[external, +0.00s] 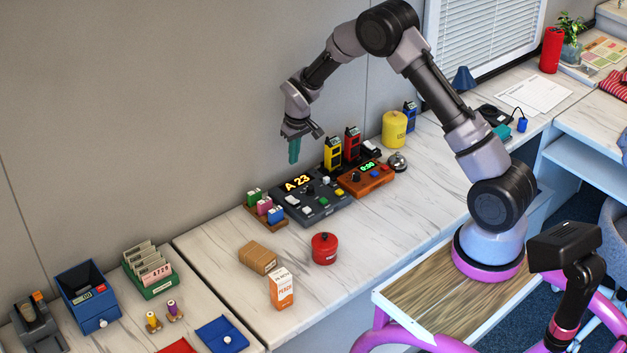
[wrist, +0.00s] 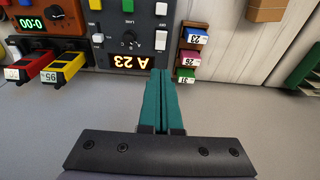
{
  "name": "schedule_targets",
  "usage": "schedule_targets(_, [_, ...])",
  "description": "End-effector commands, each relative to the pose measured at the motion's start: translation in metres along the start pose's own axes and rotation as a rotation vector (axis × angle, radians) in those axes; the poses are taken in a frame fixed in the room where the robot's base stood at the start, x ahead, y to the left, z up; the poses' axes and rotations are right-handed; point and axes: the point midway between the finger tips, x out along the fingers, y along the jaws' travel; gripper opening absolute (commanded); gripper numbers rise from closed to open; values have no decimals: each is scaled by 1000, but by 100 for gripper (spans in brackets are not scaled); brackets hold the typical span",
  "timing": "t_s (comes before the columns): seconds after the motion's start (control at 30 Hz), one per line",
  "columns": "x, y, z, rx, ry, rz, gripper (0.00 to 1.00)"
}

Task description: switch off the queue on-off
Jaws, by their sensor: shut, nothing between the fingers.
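The queue panel (external: 322,211) is a dark grey console on the long table, with a lit display (external: 297,183) reading A 23. In the wrist view the panel (wrist: 112,50) appears upside down, its display (wrist: 133,62) lit near the fingertips. It carries a dark knob (wrist: 129,38), coloured buttons and white switches, one (wrist: 98,38) on the left and one (wrist: 160,40) on the right. The labels are too small to tell which is the on-off. My gripper (external: 294,160) has teal fingers pressed together, empty, pointing down above the panel's back left, apart from it.
An orange-brown timer box (external: 378,186) stands right of the panel, with yellow (external: 333,155) and red (external: 352,145) devices behind. A rack of coloured blocks (external: 266,215) stands close on the left. The wall is close behind. A red canister (external: 324,248) stands in front.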

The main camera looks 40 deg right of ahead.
Motion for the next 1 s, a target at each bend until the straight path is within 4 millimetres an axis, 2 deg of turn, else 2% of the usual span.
schedule_targets(0.17, [5,0,0,0,-1,0,0])
schedule_targets(0.27, [17,0,1,1,-4,0,0])
schedule_targets(0.7, [106,0,2,0,-3,1,0])
schedule_targets(1.0, [133,0,18,1,-1,0,0])
